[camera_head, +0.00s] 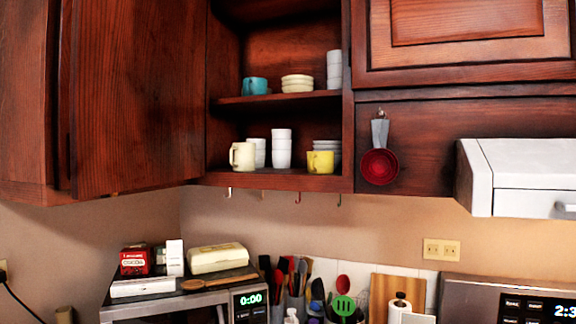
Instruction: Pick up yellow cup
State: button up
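The yellow cup (320,162) stands upright on the lower shelf of the open wall cabinet, near the shelf's front right. Its handle appears to face left. White bowls (327,146) are stacked behind it and partly hidden by it. White stacked cups (282,149) stand to its left, with a small gap. My gripper is not in this view.
A cream mug (243,156) stands on the same shelf at left. A teal mug (255,86) and stacked bowls (297,83) are on the upper shelf (275,99). The open cabinet door (138,95) is at left. Hooks hang below. A range hood (520,175) juts out at right.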

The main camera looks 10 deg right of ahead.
aim_at(318, 162)
jog(key=z, duration=0.3)
jog(key=i+j, duration=0.65)
jog(key=k+u, duration=0.25)
jog(key=u, duration=0.25)
jog(key=i+z, duration=0.25)
jog(key=z, duration=0.3)
jog(key=i, duration=0.05)
